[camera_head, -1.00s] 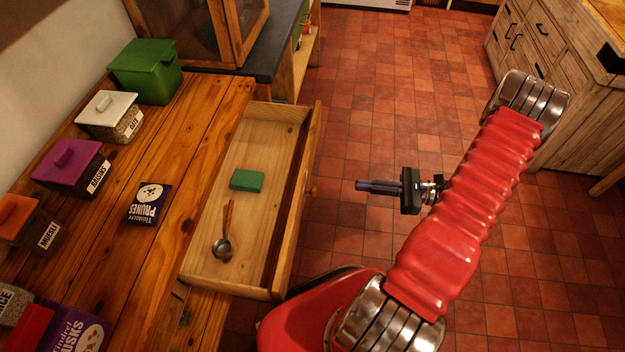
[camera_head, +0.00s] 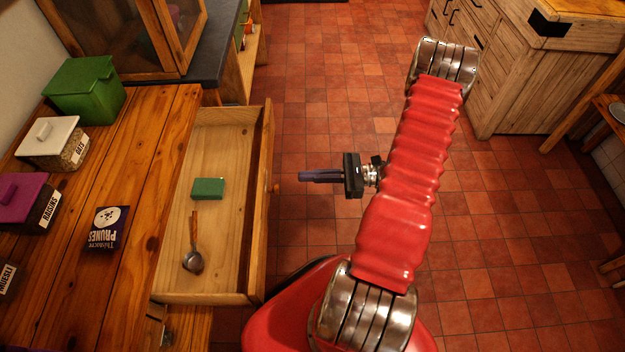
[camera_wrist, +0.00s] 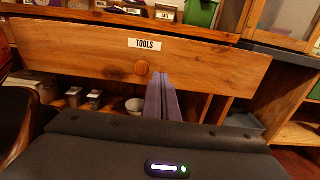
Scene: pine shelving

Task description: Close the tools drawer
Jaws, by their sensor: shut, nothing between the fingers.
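The tools drawer (camera_head: 257,209) stands pulled out from the pine unit in the head view. A green block (camera_head: 208,188) and a ladle-like spoon with a wooden handle (camera_head: 193,245) lie inside it. In the wrist view its front (camera_wrist: 85,50) carries a TOOLS label (camera_wrist: 145,44) and a round wooden knob (camera_wrist: 142,68). My gripper (camera_head: 303,176) is shut and empty, out to the right of the drawer front and pointing at it, a gap apart. In the wrist view its fingers (camera_wrist: 161,98) appear just right of the knob.
The counter (camera_head: 150,180) holds a green bin (camera_head: 84,92), lidded jars of oats (camera_head: 50,145) and raisins (camera_head: 25,203), and a prunes packet (camera_head: 107,228). A pale wooden cabinet (camera_head: 495,65) stands at the back right. The tiled floor (camera_head: 330,100) between is clear.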

